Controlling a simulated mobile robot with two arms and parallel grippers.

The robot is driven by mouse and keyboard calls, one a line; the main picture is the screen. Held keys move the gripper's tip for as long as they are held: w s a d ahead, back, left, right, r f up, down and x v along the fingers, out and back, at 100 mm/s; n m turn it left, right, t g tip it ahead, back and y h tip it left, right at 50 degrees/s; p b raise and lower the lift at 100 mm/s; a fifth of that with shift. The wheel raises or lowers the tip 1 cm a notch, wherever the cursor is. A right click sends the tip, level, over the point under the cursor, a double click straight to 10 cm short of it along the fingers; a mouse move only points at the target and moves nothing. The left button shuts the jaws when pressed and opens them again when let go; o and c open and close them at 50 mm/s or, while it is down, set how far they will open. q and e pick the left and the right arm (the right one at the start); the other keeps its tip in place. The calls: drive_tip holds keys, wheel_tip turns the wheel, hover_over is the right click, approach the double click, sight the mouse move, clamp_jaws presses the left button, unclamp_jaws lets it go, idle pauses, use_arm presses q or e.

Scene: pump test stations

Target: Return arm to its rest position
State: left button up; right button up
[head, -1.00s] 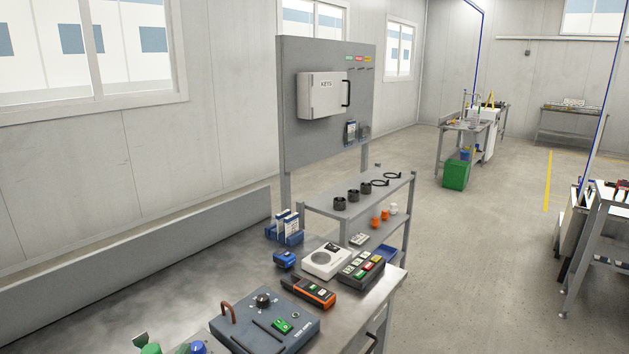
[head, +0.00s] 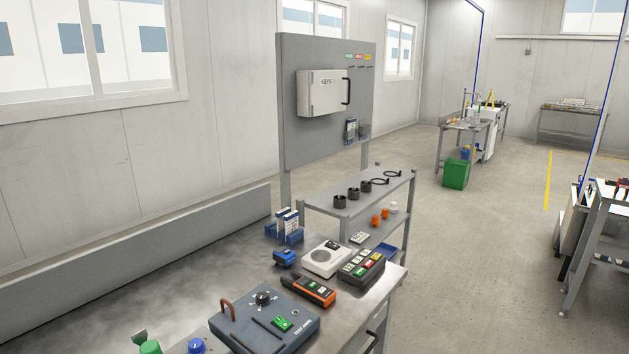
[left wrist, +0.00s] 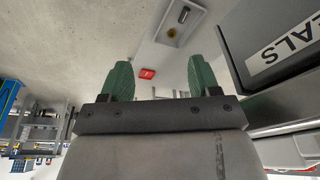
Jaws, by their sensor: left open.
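My left gripper (left wrist: 160,70) shows in the left wrist view. Its two green fingers are wide apart with nothing between them. A small red tag-like thing (left wrist: 147,73) shows beyond the fingers, not held. My arms and grippers do not show in the head view, so the left arm's pose relative to the bench cannot be told. My right gripper is in neither view.
A dark thing lettered "SEALS" (left wrist: 258,45) is close at the right of the left wrist view. In the head view, a metal bench (head: 130,290) holds a test box (head: 265,318) and handheld devices. A KEYS cabinet (head: 320,93) hangs behind; open floor (head: 470,260) lies right.

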use_arm(q)
drive_tip(key=s+f+g+b, duration=0.1)
drive_tip(key=s+f, duration=0.2)
drive_tip(key=f, duration=0.9)
drive_tip(key=s+f+b, duration=0.1)
drive_tip(key=s+f, duration=0.2)
drive_tip(key=f, duration=0.9)
drive_tip(key=s+a+f+g+b, duration=0.1)
drive_tip(key=s+a+f, duration=0.2)
drive_tip(key=s+f, duration=0.8)
drive_tip(key=shift+s, duration=1)
drive_tip(key=shift+a, duration=0.1)
